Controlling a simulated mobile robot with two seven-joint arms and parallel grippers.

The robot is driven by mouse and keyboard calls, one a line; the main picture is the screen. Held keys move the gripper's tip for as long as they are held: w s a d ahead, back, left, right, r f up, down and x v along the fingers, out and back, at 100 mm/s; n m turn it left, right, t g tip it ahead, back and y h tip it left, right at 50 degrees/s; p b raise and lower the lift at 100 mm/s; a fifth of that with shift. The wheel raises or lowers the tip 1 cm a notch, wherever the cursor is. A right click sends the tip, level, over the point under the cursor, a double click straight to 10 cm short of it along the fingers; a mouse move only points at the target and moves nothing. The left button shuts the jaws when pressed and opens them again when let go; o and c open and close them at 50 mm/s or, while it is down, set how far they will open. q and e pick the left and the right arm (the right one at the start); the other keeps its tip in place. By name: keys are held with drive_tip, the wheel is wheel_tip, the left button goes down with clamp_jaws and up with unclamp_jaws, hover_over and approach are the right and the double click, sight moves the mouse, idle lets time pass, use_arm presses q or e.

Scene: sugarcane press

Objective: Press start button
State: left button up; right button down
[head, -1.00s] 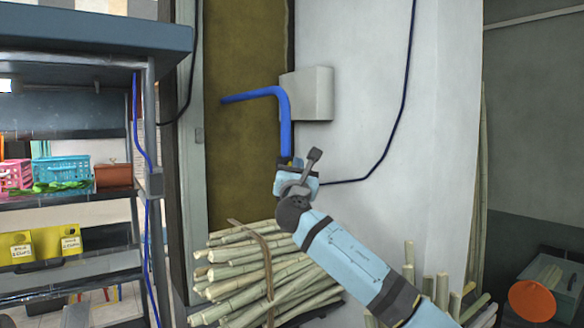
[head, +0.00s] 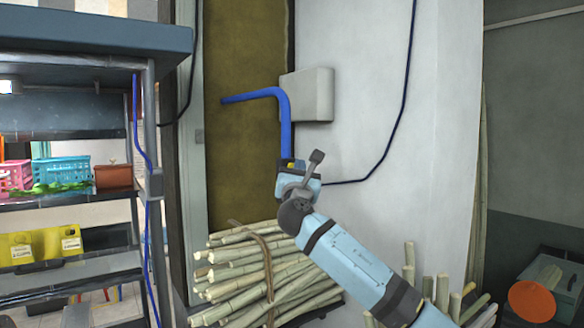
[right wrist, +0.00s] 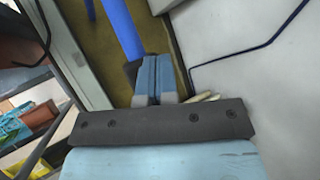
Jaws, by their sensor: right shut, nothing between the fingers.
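A small dark box with a yellow part (head: 291,163) sits at the lower end of a blue pipe (head: 285,125). It is mostly hidden behind my right gripper, and I cannot make out a start button on it. My right gripper (head: 292,178) is shut and empty, right in front of this box. In the right wrist view the closed fingers (right wrist: 157,72) point at the dark box (right wrist: 131,72) under the blue pipe (right wrist: 121,28). I cannot tell whether they touch it. My left gripper is not in view.
A grey wall box (head: 308,93) and a dark cable (head: 400,110) are on the white wall. A shelf (head: 75,195) with baskets is at left. An orange disc (head: 531,301) is at lower right.

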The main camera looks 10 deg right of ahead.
drive_tip(key=shift+s+d, duration=0.15)
drive_tip(key=shift+s, duration=0.1)
drive_tip(key=s, duration=0.1)
drive_tip(key=s+d+p, duration=0.1)
drive_tip(key=s, duration=0.2)
drive_tip(key=shift+s+d, duration=0.35)
idle(0.7)
